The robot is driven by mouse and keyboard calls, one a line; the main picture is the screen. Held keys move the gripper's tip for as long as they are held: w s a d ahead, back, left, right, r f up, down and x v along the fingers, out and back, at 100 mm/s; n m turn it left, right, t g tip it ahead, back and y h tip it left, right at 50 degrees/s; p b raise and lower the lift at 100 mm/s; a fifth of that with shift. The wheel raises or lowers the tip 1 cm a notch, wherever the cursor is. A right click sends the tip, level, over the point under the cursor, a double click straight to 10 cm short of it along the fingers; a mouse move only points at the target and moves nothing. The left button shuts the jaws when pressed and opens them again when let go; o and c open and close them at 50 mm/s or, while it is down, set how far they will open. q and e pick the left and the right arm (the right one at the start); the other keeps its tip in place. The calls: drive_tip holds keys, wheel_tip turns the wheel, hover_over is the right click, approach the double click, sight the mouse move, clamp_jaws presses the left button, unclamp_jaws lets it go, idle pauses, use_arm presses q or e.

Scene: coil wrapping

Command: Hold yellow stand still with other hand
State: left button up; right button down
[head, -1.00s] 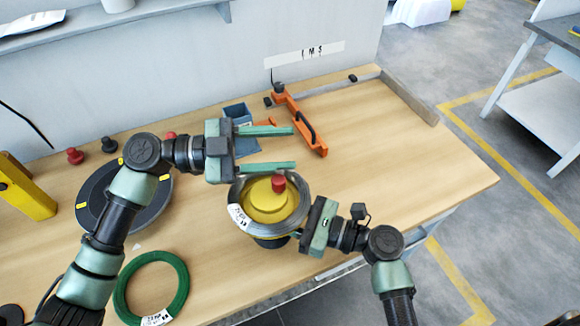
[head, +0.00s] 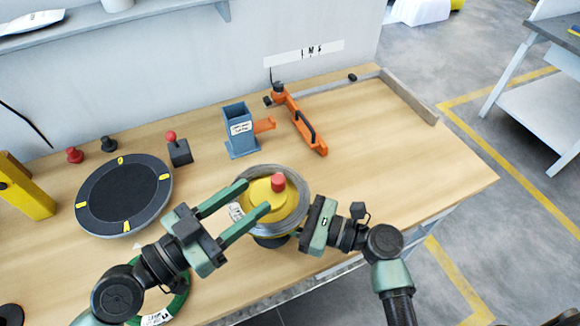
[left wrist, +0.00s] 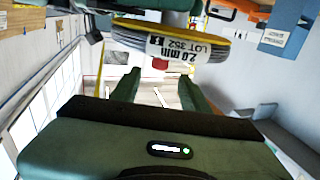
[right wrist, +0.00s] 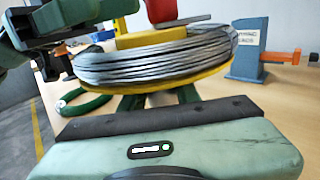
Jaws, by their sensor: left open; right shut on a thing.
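The yellow stand (head: 260,192) has a red knob (head: 278,182) on top and carries a coil of grey wire (head: 300,211). The coil and its white label also show in the left wrist view (left wrist: 187,48). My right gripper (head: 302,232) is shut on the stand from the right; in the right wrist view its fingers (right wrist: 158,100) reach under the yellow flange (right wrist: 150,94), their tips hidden. My left gripper (head: 257,195) is open, with its fingers pointing at the stand from the left. In the head view its fingertips overlap the coil's left side; contact cannot be told.
A black turntable (head: 110,200) with yellow marks lies at left, and a green coil (head: 177,300) lies partly behind my left arm. A grey-blue dispenser (head: 240,130) and an orange tool (head: 303,125) stand behind the yellow stand. The bench's right side is clear.

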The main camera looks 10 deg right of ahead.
sight(279, 177)
use_arm(q)
drive_tip(key=x, duration=1)
drive_tip(key=shift+w+d, duration=0.1)
drive_tip(key=shift+d, duration=0.15)
drive_tip(key=shift+c, duration=0.3)
clamp_jaws()
